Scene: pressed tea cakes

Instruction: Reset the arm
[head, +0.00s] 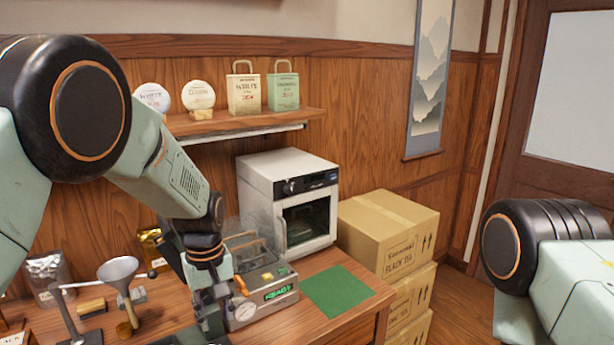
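My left arm comes in from the left and reaches down over the wooden table. My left gripper (212,318) is low at the front of the table, just left of the press machine (262,296) with its green lit display. Its fingertips are near the bottom edge of the picture, and I cannot tell whether they are open or shut. Of my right arm only a dark joint and a pale green link show at the right edge. My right gripper is out of view.
A funnel stand (118,272) and a foil bag (48,272) stand left of my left gripper. A white oven (288,200) stands behind the press. A green mat (338,290) lies bare at right. Stacked cartons (388,235) stand beside the table. A shelf (250,124) holds tea cakes and bags.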

